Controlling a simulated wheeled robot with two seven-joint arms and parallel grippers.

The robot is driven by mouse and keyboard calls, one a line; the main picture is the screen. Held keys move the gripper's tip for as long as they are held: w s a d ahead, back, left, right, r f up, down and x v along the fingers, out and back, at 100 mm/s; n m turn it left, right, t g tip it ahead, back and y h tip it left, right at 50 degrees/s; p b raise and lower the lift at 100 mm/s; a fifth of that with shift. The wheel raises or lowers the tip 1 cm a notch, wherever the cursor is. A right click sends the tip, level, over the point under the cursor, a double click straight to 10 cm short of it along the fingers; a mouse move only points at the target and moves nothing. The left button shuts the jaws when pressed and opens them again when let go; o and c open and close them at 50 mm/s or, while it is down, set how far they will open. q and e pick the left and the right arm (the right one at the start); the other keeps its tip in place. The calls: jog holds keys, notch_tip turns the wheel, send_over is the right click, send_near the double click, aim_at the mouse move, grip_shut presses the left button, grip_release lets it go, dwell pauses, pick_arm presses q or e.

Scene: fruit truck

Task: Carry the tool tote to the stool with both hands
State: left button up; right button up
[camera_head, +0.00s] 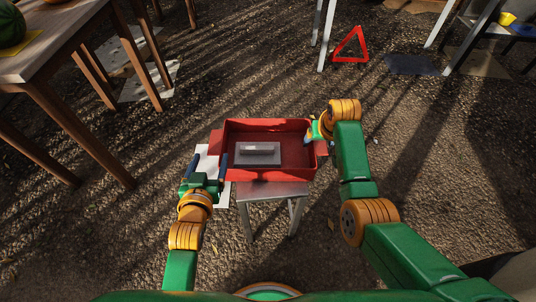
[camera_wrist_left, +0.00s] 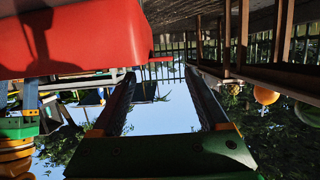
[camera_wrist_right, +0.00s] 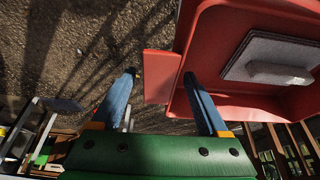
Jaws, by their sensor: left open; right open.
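The red tool tote (camera_head: 267,172) is in the middle of the head view, upright, with a grey block (camera_head: 258,150) inside. It appears to rest on a grey stool (camera_head: 272,191), whose front part shows below it. My left gripper (camera_head: 208,163) is open and empty, just off the tote's left side; the tote wall (camera_wrist_left: 75,35) fills the upper left of the left wrist view, outside the jaws. My right gripper (camera_head: 313,132) is open at the tote's right side. In the right wrist view, the tote's red side tab (camera_wrist_right: 160,76) shows between the open fingers, not clamped.
A wooden table (camera_head: 50,50) with a watermelon (camera_head: 10,24) stands at the upper left. A red warning triangle (camera_head: 351,46) and a light-legged stand (camera_head: 325,35) are at the back. Gravel ground is open at right.

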jog(key=shift+r, duration=0.15)
pick_arm(q)
jog(key=v, duration=0.3)
jog(key=shift+s, duration=0.15)
pick_arm(e)
jog(key=v, duration=1.1)
jog(key=shift+s+r, duration=0.15)
jog(key=shift+r, duration=0.2)
